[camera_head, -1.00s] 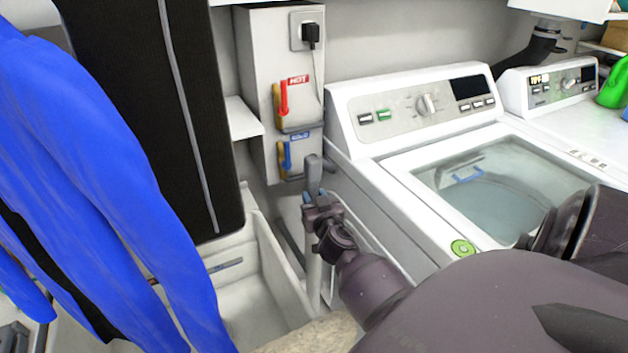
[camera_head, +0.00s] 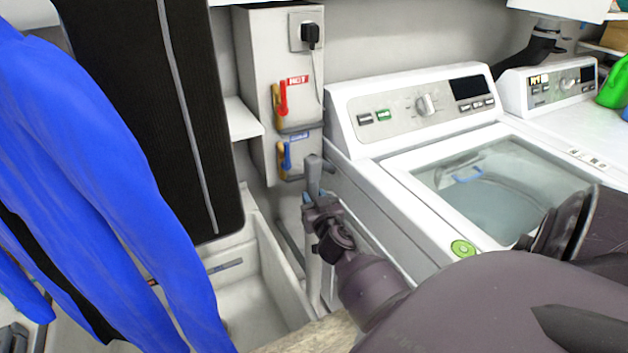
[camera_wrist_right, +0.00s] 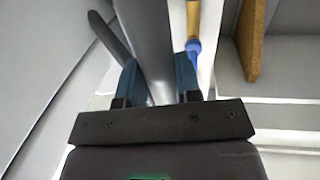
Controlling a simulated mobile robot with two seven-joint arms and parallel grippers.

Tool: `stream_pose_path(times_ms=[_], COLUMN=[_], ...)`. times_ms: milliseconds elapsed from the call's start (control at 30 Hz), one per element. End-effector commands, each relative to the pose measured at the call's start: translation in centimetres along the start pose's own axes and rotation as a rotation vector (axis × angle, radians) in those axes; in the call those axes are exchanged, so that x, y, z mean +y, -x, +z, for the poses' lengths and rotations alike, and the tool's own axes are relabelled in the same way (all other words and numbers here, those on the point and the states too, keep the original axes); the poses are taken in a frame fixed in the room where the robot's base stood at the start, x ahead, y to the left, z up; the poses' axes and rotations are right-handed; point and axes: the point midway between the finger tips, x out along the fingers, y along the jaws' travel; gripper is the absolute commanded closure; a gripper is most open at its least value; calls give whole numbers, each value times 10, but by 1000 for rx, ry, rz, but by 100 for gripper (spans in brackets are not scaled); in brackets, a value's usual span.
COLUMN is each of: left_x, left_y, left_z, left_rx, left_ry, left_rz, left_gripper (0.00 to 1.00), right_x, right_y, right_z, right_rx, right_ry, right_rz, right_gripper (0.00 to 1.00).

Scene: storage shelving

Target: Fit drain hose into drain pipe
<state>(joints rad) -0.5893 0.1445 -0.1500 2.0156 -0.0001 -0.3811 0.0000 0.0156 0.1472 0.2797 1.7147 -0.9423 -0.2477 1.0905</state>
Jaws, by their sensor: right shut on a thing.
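My right gripper (camera_head: 319,197) is in the gap between the sink and the washer. In the right wrist view its blue fingertips (camera_wrist_right: 158,80) are shut on the grey drain hose (camera_wrist_right: 145,32). The hose's bent upper part (camera_head: 314,172) sticks up above the gripper in the head view. A second grey length (camera_wrist_right: 108,36), apparently the other leg of the bend, shows left of the fingers. A white upright pipe (camera_head: 314,272), which looks like the drain pipe, stands just below the gripper. The gripper hides its top, so I cannot tell whether the hose is in it. My left gripper is not in view.
The white washer (camera_head: 400,225) stands close on the right, the sink (camera_head: 262,268) on the left. Behind is a valve box (camera_head: 262,50) with a red hot lever (camera_head: 284,97) and a blue cold lever (camera_head: 287,157). Blue and black hanging clothes (camera_head: 100,150) fill the left.

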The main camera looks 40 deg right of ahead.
Motion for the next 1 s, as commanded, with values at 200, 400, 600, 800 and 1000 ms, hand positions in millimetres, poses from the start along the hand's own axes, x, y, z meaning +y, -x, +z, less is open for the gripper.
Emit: stream_pose_path(times_ms=[200, 400, 600, 800, 1000], left_x=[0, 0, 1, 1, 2], left_y=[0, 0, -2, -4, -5], left_z=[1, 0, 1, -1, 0], left_rx=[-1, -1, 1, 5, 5], left_ry=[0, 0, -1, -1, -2], left_rz=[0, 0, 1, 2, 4], left_gripper=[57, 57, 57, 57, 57], right_x=[-1, 0, 0, -1, 0], right_y=[0, 0, 0, 0, 0], right_z=[0, 0, 4, 8, 12], right_rx=[1, 1, -1, 0, 0], right_ry=[-2, -2, -1, -1, -1], right_rz=[-1, 0, 0, 0, 0], right_gripper=[97, 97, 97, 97, 97])
